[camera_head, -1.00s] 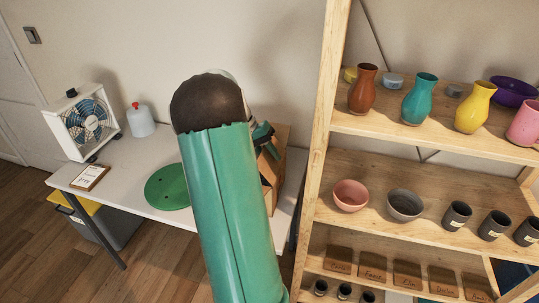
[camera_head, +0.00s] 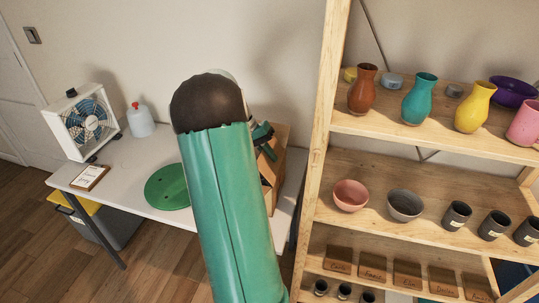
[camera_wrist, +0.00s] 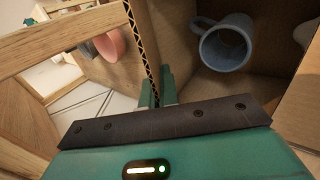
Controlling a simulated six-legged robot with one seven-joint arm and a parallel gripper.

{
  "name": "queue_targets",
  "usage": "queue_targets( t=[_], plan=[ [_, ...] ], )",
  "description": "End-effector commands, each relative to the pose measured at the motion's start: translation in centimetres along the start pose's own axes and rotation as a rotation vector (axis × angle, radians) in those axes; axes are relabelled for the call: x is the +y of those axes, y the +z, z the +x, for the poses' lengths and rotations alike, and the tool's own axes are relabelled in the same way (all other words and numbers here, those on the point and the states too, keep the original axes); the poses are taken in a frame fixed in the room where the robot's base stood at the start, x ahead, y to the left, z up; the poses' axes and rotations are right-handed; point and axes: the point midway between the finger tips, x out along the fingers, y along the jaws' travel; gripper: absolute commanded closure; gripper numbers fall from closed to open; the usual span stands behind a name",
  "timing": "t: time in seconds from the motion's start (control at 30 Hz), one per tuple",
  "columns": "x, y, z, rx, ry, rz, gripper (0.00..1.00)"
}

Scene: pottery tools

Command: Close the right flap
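A cardboard box (camera_head: 273,171) stands on the white table, mostly hidden behind my arm in the head view. In the wrist view I look into the box (camera_wrist: 185,60), where a blue-grey mug (camera_wrist: 226,45) lies. A cardboard flap with a corrugated edge (camera_wrist: 141,48) runs down to my gripper (camera_wrist: 158,88). The two green fingertips are close together with the flap's edge between them. Which flap this is cannot be told for sure. Part of another cardboard panel (camera_wrist: 298,110) shows at the right.
A wooden shelf (camera_head: 322,140) with vases, bowls and cups stands close right of the box. On the table (camera_head: 130,180) are a green disc (camera_head: 168,188), a fan (camera_head: 85,125), a white bottle (camera_head: 140,120) and a clipboard (camera_head: 90,178). A pink object (camera_wrist: 110,45) shows beyond the flap.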

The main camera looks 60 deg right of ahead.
Motion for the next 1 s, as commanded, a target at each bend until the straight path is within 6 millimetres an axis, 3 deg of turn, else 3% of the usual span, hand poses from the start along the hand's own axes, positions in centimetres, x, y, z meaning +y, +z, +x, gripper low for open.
queue_targets(
  t=[0.77, 1.0],
  plan=[
    [0.0, 0.0, 0.0, 0.001, 0.002, 0.0, 1.0],
    [-1.1, 0.0, 0.1, 0.001, 0.126, -0.007, 1.0]
  ],
)
